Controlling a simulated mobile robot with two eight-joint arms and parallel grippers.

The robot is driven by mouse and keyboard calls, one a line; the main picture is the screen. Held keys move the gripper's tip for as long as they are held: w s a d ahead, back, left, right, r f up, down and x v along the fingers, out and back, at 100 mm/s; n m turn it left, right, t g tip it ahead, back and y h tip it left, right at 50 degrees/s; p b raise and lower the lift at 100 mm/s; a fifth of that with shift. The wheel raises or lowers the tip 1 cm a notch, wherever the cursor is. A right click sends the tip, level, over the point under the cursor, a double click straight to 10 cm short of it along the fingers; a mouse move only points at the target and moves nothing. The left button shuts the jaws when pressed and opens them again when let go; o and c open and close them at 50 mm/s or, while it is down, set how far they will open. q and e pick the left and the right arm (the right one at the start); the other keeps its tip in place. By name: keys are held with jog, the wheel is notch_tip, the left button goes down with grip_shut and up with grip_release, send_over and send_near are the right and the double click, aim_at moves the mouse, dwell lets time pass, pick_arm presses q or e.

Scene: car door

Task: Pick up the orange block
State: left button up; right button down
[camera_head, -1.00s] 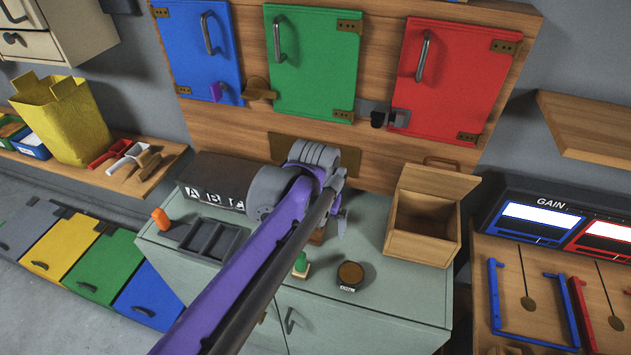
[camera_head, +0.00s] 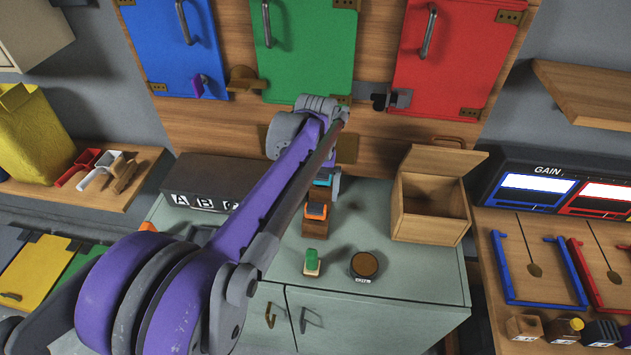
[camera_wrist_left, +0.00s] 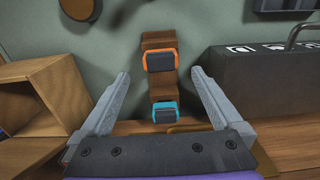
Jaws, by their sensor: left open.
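The orange block (camera_head: 317,211) has a dark top with an orange rim and sits on a brown wooden stand (camera_head: 315,228) on the grey-green cabinet top. It also shows in the left wrist view (camera_wrist_left: 160,61), ahead between the fingers. A similar blue-rimmed block (camera_wrist_left: 165,112) sits on the stand closer to the palm; in the head view the arm partly covers it. My left gripper (camera_wrist_left: 160,75) is open and empty, its fingers apart on either side of the stand. In the head view my left gripper (camera_head: 330,183) is mostly hidden behind its wrist. My right gripper is not in view.
An open wooden box (camera_head: 430,222) stands to the right. A green-topped stamp (camera_head: 312,262) and a round dark item (camera_head: 364,265) lie in front. A dark lettered case (camera_head: 205,180) is at the left. An orange item (camera_head: 148,226) peeks out behind my arm.

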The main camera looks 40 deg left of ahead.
aim_at(315, 206)
pick_arm(q)
notch_tip(315, 206, down, 8)
jog(key=shift+r, duration=0.15)
dwell(0.3)
jog(key=c, duration=1.4)
jog(key=shift+r+p, duration=1.55)
jog(key=shift+r, duration=1.5)
